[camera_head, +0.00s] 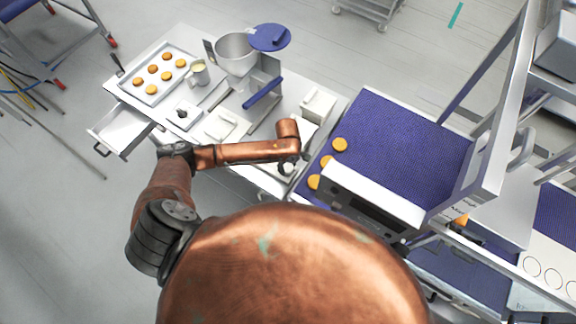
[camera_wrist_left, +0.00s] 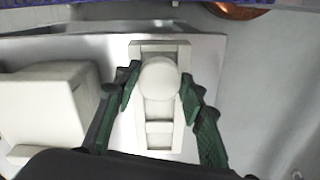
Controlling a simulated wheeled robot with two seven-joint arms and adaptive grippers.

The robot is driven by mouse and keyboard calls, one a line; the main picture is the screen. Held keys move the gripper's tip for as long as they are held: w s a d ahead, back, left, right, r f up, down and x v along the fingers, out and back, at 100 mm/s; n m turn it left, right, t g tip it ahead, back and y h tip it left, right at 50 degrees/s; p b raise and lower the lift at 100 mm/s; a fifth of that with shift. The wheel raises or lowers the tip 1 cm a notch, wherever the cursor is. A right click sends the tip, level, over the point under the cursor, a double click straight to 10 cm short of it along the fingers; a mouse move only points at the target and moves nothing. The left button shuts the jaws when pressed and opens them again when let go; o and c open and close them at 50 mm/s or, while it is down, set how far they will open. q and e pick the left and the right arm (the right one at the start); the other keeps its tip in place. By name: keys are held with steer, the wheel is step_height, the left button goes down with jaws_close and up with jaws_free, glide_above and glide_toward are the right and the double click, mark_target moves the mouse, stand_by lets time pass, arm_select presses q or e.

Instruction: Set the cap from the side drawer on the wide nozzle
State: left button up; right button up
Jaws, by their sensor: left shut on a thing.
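My left gripper (camera_head: 288,167) reaches over the right end of the worktable, beside the belt machine. In the left wrist view its green fingers (camera_wrist_left: 160,95) stand on both sides of a round white piece, which looks like the cap (camera_wrist_left: 158,78), and hold it. Below the cap is a pale slotted block (camera_wrist_left: 158,140) on a light plate. Whether the cap touches the block, and whether a nozzle is under it, is hidden. I cannot pick out the wide nozzle for certain. The side drawer (camera_head: 118,130) is pulled open at the table's left and looks empty. My right gripper is not in view.
A white box (camera_head: 318,103) stands close to the gripper, also in the left wrist view (camera_wrist_left: 45,105). The belt machine (camera_head: 390,130) with orange rounds (camera_head: 340,144) borders the right. A tray (camera_head: 150,93), jug (camera_head: 198,73), hopper (camera_head: 235,52) and blue lever (camera_head: 262,92) fill the table's back.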

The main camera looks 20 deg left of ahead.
arm_select(q)
steer(key=shift+f, duration=0.15)
steer(key=o, duration=1)
steer(key=shift+o, duration=0.7)
steer(key=o, duration=0.4)
steer(key=shift+c, duration=0.2)
step_height(320, 180, up, 7)
steer(key=p, duration=0.9)
steer(key=shift+p, duration=0.3)
